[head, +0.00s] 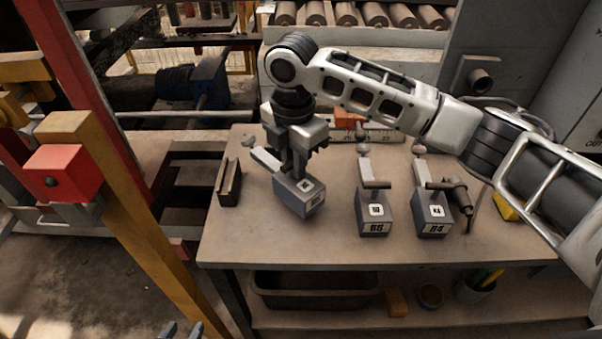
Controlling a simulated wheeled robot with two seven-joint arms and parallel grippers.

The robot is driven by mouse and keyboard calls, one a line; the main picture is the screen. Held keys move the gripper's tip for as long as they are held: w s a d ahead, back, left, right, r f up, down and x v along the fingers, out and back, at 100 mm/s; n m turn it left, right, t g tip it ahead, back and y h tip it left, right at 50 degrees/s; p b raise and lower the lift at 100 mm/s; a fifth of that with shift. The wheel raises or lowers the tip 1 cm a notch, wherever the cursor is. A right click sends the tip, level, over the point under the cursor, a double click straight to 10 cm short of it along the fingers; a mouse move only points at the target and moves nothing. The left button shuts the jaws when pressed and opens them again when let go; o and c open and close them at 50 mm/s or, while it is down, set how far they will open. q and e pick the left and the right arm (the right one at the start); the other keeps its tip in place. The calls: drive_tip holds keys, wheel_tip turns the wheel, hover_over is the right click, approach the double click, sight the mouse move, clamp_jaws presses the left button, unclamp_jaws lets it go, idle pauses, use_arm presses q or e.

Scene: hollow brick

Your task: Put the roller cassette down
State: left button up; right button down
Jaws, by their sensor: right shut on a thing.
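My right gripper (300,172) is above the left part of the workbench, pointing down. It is shut on a grey roller cassette (292,202), a block with white labels and a pale arm reaching back left. The held cassette is turned at an angle to the others; I cannot tell whether its underside touches the bench. Two similar cassettes stand to its right, one labelled B6 (372,212) and one labelled B4 (432,212).
The workbench top (330,248) is clear in front of the cassettes. A small dark slotted block (229,183) stands left of the held cassette. A dark tool (460,195) stands beside B4. A yellow post (140,225) and red box (65,172) stand left. A bin (315,301) is below.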

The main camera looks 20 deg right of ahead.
drive_tip(key=shift+d+f, duration=0.2)
drive_tip(key=f, duration=0.3)
drive_tip(key=shift+s+d, duration=0.1)
drive_tip(key=shift+d, duration=0.25)
drive_tip(key=shift+f, duration=0.4)
drive_tip(key=c, duration=1.4)
unclamp_jaws()
drive_tip(key=shift+f, duration=0.1)
